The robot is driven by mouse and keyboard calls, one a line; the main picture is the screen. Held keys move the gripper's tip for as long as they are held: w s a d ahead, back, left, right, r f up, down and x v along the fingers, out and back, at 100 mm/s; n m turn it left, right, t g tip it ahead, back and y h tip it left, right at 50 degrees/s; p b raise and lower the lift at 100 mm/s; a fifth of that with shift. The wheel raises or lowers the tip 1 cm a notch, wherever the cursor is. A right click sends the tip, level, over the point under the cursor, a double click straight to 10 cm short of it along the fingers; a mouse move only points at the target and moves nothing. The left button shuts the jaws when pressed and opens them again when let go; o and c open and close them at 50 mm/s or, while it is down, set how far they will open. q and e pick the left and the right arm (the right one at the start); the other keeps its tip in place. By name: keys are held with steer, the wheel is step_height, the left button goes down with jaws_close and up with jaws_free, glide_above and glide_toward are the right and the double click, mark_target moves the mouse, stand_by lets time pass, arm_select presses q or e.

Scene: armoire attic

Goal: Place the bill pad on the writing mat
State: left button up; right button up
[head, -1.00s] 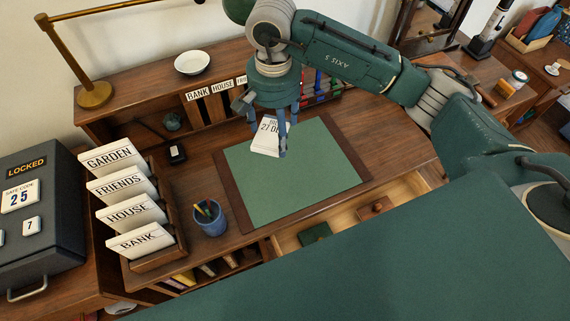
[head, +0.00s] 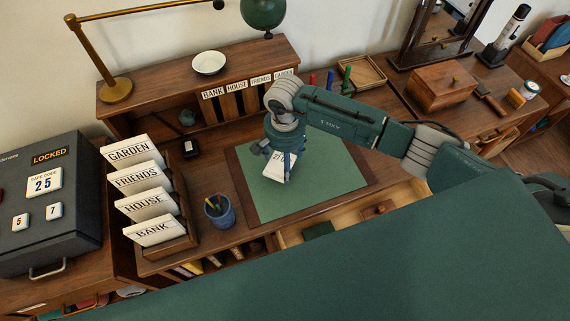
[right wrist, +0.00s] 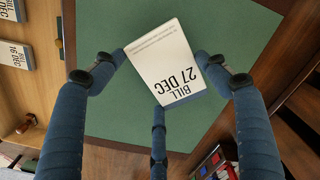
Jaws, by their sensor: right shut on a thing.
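The bill pad (right wrist: 170,68) is a white block marked "BILL 27 DEC" with a blue-grey edge. In the right wrist view it is between the fingers of my right gripper (right wrist: 160,85), which is shut on it. In the head view the pad (head: 274,172) and my right gripper (head: 282,172) are over the left-middle part of the green writing mat (head: 325,185). Whether the pad touches the mat cannot be told. The mat has brown side strips and lies flat on the desk. My left gripper is not in view.
A blue pen cup (head: 219,213) and a sorter of labelled cards (head: 152,205) stand left of the mat. Pigeonholes (head: 235,105) rise behind it. An open drawer (head: 350,221) is in front. More bill pads (right wrist: 15,54) show at the wrist view's left. The mat's right half is clear.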

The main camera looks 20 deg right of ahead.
step_height(320, 180, down, 3)
steer(key=shift+f, duration=0.1)
steer(key=shift+f, duration=0.15)
steer(key=o, duration=1.2)
